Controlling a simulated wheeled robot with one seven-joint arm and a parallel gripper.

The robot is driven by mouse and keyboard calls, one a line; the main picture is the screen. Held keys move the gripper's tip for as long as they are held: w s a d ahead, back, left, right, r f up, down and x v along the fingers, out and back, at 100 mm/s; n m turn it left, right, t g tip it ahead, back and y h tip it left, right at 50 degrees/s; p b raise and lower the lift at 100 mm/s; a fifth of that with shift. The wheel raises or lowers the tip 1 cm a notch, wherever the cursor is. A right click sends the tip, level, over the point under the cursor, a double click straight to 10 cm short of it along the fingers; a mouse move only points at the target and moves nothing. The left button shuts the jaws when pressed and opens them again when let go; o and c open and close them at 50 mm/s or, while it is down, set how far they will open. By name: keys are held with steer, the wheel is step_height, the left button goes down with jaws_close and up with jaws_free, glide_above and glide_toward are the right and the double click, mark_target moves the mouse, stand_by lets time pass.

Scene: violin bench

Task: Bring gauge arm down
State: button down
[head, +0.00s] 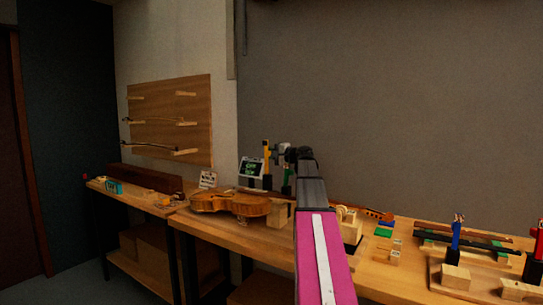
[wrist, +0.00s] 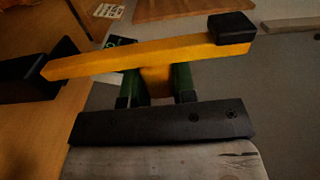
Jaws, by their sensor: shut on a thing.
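The gauge arm (head: 267,157) is a yellow bar with a black cap, standing roughly upright from a dark base on the bench in the head view. In the wrist view the yellow gauge arm (wrist: 110,63) runs across the picture from a black block (wrist: 28,79) at left to its black cap (wrist: 232,27) at right. My gripper (wrist: 157,80) has its two green fingers on either side of a yellow tab on the arm, shut on it. In the head view my gripper (head: 276,149) is beside the upper part of the yellow arm, small and partly hidden.
A small screen with green writing (head: 251,168) stands left of the gauge. A violin (head: 230,203) lies on the bench (head: 215,228) in front of it. Wooden blocks and tools crowd the right side. A grey wall (head: 400,110) rises behind.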

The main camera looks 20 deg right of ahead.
steer(key=shift+s+a+r+n, duration=0.1)
steer(key=shift+s+a+n, duration=0.4)
steer(key=shift+n, duration=0.35)
steer(key=shift+s+a+r+n, duration=0.1)
steer(key=shift+s+a+n, duration=0.25)
steer(key=shift+a+n, duration=0.35)
steer(key=shift+d+n, duration=0.1)
steer(key=shift+n, duration=0.15)
steer(key=c, duration=0.9)
jaws_free()
steer(key=v, duration=1.1)
steer(key=shift+c, duration=0.3)
